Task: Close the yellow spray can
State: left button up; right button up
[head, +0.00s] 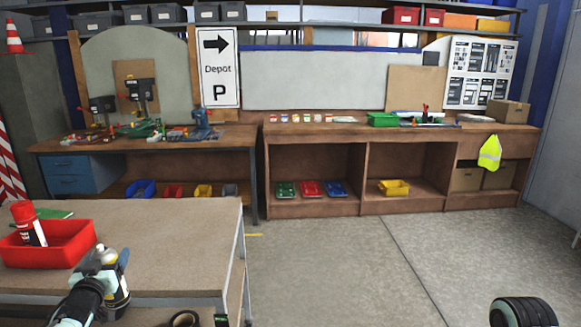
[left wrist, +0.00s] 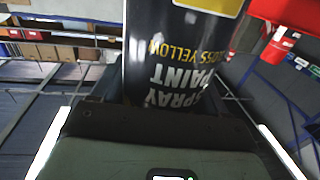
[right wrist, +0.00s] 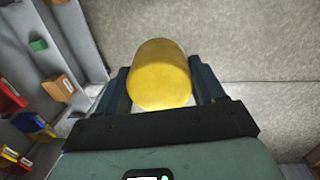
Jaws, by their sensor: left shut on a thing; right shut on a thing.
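My left gripper (head: 99,270) is shut on the spray can (head: 117,290) above the front of the near table in the head view. In the left wrist view, the can (left wrist: 172,55) is black with upside-down "gloss yellow spray paint" lettering and a yellow patch; its top is out of frame. My right gripper (right wrist: 160,92) is shut on a yellow cap (right wrist: 160,72), a plain rounded cylinder between the two fingers. The cap and the right fingers do not show in the head view. The can and the cap are apart.
A red bin (head: 62,252) on the near table (head: 165,240) holds a red-capped can (head: 28,224). A roll of tape (head: 184,319) shows below the table's front edge. Workbenches (head: 310,130) line the back wall. The floor (head: 330,265) right of the table is clear.

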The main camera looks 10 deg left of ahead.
pick_arm(q)
jog(key=w+d+f+m+t+h+p, duration=0.1)
jog(key=w+d+f+m+h, duration=0.2)
jog(key=d, duration=0.7)
jog(key=d+f+m+h+p, duration=0.1)
jog(key=d+f+h, duration=0.3)
jog(key=d, duration=0.7)
jog(key=w+d+f+m+t+h+p, duration=0.1)
jog(key=w+d+f+m+h, duration=0.15)
jog(key=d+f, duration=0.55)
jog(key=s+d+m+g+h, duration=0.1)
jog(key=s+d, duration=0.4)
jog(key=d, duration=0.9)
jog(key=shift+s+r+m+h, duration=0.2)
jog(key=shift+m+h, duration=0.35)
jog(key=shift+h, duration=0.7)
pick_arm(e)
jog(key=w+a+f+n, duration=0.2)
jog(key=w+f+n, duration=0.1)
jog(key=f+n, duration=0.4)
jog(key=w+a+f+n+h, duration=0.1)
jog(key=w+a+f+n, duration=0.2)
jog(key=f, duration=1)
jog(key=w+n, duration=0.1)
jog(key=n, duration=0.2)
jog(key=shift+a+f+n+t, duration=0.15)
jog(key=shift+f+n+t, duration=0.25)
